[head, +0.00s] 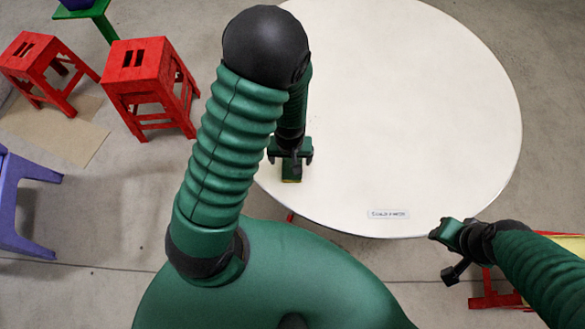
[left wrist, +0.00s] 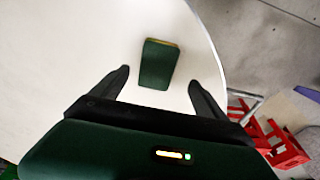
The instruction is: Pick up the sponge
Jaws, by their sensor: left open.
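The sponge (left wrist: 158,65) lies on the white round table, green on top with a yellow edge showing. In the head view only a small part of the sponge (head: 291,177) shows below my left gripper, near the table's front left edge. My left gripper (head: 291,160) is open above the sponge. In the left wrist view the sponge lies ahead of and between the two spread dark fingers of my left gripper (left wrist: 160,80), with no finger visibly touching it.
The white round table (head: 420,90) is mostly bare, with a small label (head: 388,214) near its front edge. Red stools (head: 140,70) stand on the floor at the left, with a purple stool (head: 25,205) nearer. A red and yellow piece of furniture (head: 495,290) is beneath my right arm.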

